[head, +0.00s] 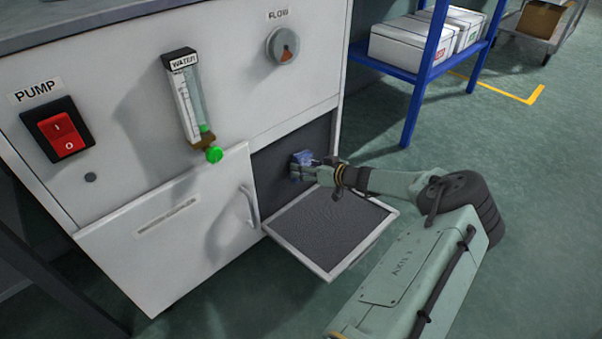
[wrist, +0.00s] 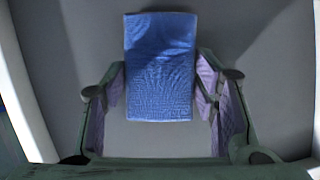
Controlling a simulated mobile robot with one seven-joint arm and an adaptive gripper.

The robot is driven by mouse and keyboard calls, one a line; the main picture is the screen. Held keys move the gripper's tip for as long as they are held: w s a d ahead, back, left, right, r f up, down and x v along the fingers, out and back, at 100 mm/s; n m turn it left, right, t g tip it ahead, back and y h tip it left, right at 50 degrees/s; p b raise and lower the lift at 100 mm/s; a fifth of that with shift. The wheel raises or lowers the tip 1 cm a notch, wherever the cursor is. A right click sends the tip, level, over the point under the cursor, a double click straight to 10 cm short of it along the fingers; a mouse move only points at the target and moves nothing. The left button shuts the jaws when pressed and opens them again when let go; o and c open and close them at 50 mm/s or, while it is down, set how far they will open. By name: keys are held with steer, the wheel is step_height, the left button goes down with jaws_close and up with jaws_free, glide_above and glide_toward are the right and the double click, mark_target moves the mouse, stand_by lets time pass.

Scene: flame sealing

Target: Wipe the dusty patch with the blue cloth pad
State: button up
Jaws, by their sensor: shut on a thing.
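The blue cloth pad (wrist: 160,65) is held between the two fingers of my gripper (wrist: 163,85), upright in the wrist view with a grey surface behind it. In the head view the blue pad (head: 299,160) is at the mouth of the open compartment in the white cabinet, above the lowered door. My gripper (head: 312,170) reaches in there from the right, shut on the pad. I cannot make out a dusty patch in either view. Whether the pad touches a surface is unclear.
The lowered door (head: 330,228) has a pale rim and dark inner face, below my gripper. A door handle (head: 247,206) stands out to the left. The cabinet carries a pump switch (head: 66,131), a water gauge (head: 190,105) and a flow knob (head: 283,46). A blue shelf (head: 424,66) stands behind.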

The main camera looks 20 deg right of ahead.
steer(key=w+d+b, duration=0.2)
steer(key=d+b, duration=0.3)
steer(key=d, duration=0.1)
steer(key=shift+w+d, duration=0.2)
steer(key=shift+w, duration=0.05)
stand_by(0.4)
steer(key=shift+r, duration=0.1)
